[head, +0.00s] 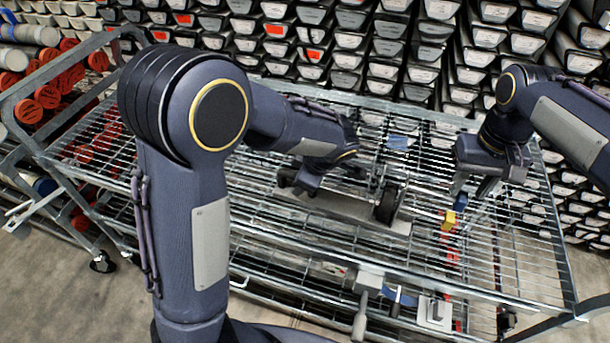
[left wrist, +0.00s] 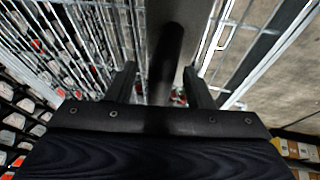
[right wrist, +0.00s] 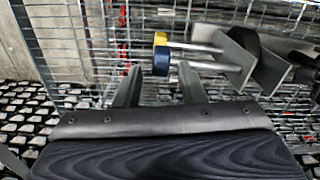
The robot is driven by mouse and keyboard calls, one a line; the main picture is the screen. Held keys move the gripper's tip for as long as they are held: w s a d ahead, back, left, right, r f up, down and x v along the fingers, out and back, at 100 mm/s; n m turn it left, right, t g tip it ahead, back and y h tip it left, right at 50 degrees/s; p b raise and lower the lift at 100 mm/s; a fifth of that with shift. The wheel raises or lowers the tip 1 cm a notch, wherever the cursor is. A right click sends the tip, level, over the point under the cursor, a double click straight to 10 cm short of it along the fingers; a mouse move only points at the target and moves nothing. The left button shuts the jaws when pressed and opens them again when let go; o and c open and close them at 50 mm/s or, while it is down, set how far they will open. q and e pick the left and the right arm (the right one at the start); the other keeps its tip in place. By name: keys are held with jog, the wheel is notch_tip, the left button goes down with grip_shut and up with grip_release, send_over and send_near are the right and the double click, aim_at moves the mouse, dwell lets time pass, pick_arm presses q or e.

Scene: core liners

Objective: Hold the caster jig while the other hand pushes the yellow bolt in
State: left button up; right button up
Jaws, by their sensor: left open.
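The caster jig (head: 376,180) is a grey bracket with a black wheel (head: 387,205), on a pale plate on the cart's wire shelf. Its upright plates (right wrist: 238,58) show in the right wrist view. The yellow bolt (head: 448,220) sticks out on the jig's right; its yellow head (right wrist: 160,39) lies beside a blue-headed bolt (right wrist: 161,62). My right gripper (right wrist: 160,75) is open, with the blue head appearing between its fingertips; contact is unclear. My left gripper (left wrist: 158,75) is open at the jig's left, a dark bar (left wrist: 168,50) between its fingers. My left arm partly hides the jig.
The wire cart (head: 270,240) has a raised rail at its left and front. Red-capped tubes (head: 45,97) lie at the left. Racks of core boxes (head: 410,50) fill the back. A small blue item (head: 397,142) lies behind the jig. The shelf's right end is clear.

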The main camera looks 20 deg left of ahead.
pick_arm(q)
grip_shut()
dwell(1.1)
